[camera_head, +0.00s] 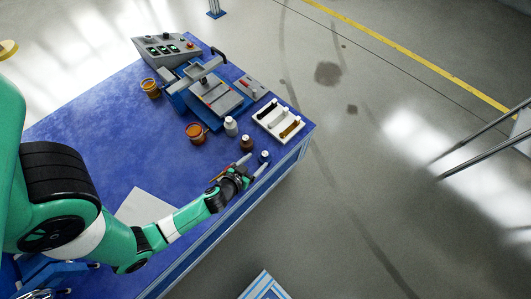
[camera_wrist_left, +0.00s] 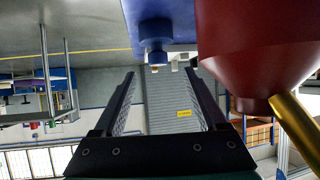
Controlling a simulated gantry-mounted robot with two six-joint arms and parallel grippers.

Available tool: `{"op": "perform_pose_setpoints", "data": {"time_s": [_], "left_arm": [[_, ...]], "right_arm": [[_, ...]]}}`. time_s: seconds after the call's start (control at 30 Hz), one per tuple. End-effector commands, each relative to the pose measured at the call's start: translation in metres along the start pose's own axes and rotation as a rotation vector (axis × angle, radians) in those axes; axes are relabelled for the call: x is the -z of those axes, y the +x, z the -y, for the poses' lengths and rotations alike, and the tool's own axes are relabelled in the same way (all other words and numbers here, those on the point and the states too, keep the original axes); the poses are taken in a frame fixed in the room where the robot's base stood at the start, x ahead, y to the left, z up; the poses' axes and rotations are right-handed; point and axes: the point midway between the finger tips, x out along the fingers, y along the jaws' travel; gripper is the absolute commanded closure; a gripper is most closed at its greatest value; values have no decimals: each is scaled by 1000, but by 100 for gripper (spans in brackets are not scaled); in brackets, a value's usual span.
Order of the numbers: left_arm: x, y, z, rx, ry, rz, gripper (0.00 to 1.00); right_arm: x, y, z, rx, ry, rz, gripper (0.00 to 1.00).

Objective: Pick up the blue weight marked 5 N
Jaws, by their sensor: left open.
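The blue weight (camera_head: 264,156) stands on the blue table near its right edge, at the end of a row of small weights. In the left wrist view, which is upside down, the blue weight (camera_wrist_left: 155,38) appears beyond and between the fingertips, apart from them. Its marking is not legible. My left gripper (camera_head: 246,171) is open and empty, low over the table edge just short of the blue weight. Its two dark fingers also show in the left wrist view (camera_wrist_left: 165,78). My right gripper is not in view.
A brown weight (camera_head: 246,143) and a white weight (camera_head: 231,127) stand close behind the blue one. A large dark red body (camera_wrist_left: 255,50) crowds the right of the wrist view. A white tray (camera_head: 292,137), orange-brown cup (camera_head: 195,132) and grey test device (camera_head: 215,95) stand farther back.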

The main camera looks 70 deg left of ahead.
Motion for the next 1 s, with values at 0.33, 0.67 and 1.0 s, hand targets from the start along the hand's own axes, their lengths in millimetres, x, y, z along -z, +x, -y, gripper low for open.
{"op": "perform_pose_setpoints", "data": {"time_s": [0.33, 0.67, 1.0], "left_arm": [[-3, 40, -4, 2, -1, 0, 26], [-1, 52, -4, 0, 0, 1, 26], [-1, 52, -4, 0, 0, 1, 85]], "right_arm": [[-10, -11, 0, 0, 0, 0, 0], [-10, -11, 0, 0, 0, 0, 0], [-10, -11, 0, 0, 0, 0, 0]]}}
